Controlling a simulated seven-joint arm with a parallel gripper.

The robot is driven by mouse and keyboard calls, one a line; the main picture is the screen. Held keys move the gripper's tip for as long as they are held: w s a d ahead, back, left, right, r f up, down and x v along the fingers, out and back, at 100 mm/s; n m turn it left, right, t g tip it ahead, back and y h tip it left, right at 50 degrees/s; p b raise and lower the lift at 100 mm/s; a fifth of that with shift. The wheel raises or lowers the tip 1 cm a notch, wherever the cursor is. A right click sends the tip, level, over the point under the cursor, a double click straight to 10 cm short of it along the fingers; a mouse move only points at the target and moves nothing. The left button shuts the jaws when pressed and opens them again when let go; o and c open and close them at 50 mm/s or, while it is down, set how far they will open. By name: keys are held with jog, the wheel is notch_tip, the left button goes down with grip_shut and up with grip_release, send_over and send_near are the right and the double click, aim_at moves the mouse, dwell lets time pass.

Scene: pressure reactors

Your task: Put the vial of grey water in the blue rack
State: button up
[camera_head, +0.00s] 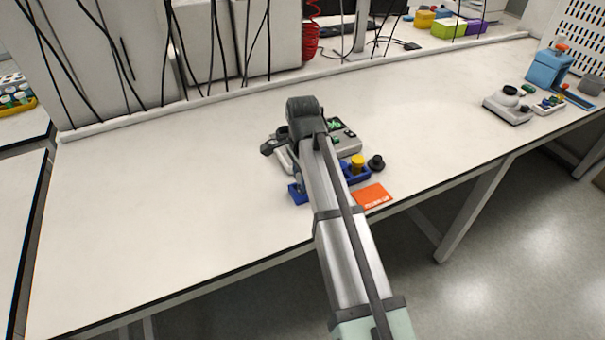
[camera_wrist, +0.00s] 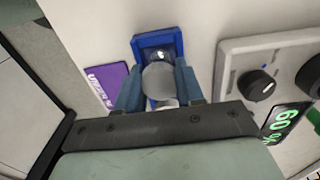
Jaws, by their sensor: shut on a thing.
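In the wrist view, my gripper (camera_wrist: 158,88) is shut on a vial with a rounded, pale grey top (camera_wrist: 159,76). A blue rack (camera_wrist: 140,44) lies directly beyond the vial, and its far end shows past the fingertips. The vial overlaps the rack in this view; I cannot tell whether its lower end is inside the rack or above it. In the head view, a blue rack corner (camera_head: 297,194) shows left of my arm. My arm hides the gripper's fingers and the vial there.
A grey device with a black knob (camera_wrist: 258,84) and green display stands beside the rack. A purple card (camera_wrist: 106,84) lies on its other side. Another blue holder (camera_head: 357,178) with a yellow-topped piece, a black knob (camera_head: 376,162) and an orange card (camera_head: 372,196) are right of my arm.

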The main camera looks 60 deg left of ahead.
jog(key=shift+f, duration=0.4)
dwell(0.7)
jog(key=o, duration=1.2)
jog(key=shift+o, duration=0.3)
jog(key=o, duration=0.4)
jog(key=shift+r, duration=0.1)
jog(key=shift+r, duration=3.4)
